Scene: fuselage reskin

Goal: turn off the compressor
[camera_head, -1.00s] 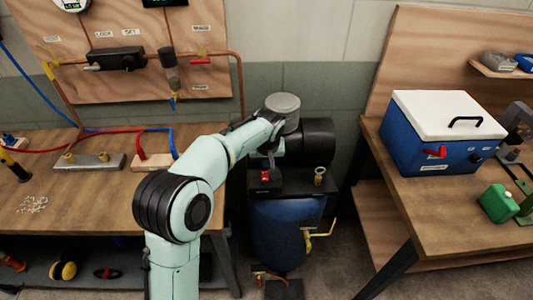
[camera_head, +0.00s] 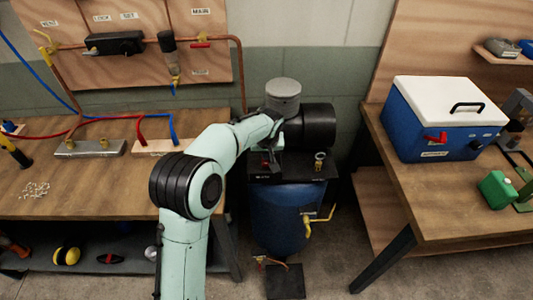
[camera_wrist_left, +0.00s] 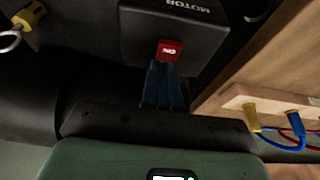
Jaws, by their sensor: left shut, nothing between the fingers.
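The compressor stands between the two benches, with a blue tank (camera_head: 280,215), a black motor (camera_head: 320,126) and a grey cylinder (camera_head: 283,92) on top. Its black switch box, marked MOTOR (camera_wrist_left: 190,10), carries a red switch (camera_wrist_left: 170,48) whose visible face reads ON. The switch is a small red spot in the head view (camera_head: 265,162). My left gripper (camera_wrist_left: 162,64) is shut and empty, its blue-grey fingertips right at the red switch's near edge; I cannot tell whether they touch. In the head view my left gripper (camera_head: 275,155) is small and partly hidden. My right gripper is not in view.
A yellow valve handle (camera_head: 318,218) sticks out at the tank's right. The left bench (camera_head: 90,185) has hoses and fittings. The right bench (camera_head: 430,205) holds a blue box with a white lid (camera_head: 450,110). A black pedal-like plate (camera_head: 285,282) lies on the floor.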

